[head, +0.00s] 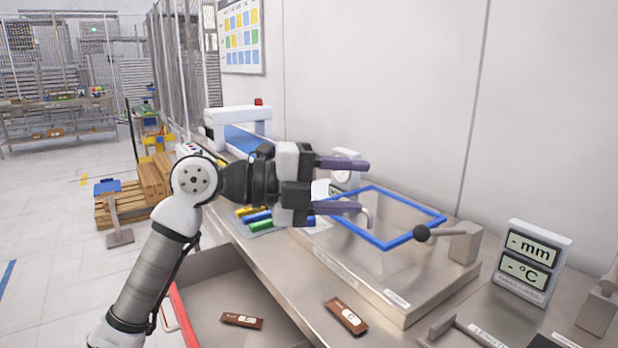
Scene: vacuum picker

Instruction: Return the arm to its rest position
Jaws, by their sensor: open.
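My gripper (352,186) is open, with its two purple fingers apart and pointing right. I see nothing between the fingers. It appears in front of the metal plate with the blue square frame (425,212), and the lower finger overlaps the frame's left part in the picture. My arm (150,270) rises from the lower left and bends at the joint before the gripper. How high the gripper is above the bench is hard to tell.
The steel bench (290,290) carries a brown packet (345,316), a black-knobbed lever (422,233) and a display (532,262). Another brown packet (241,321) lies in the red-edged bin (186,325). Wooden pallets (150,185) stand behind my arm. A wall (400,90) bounds the bench.

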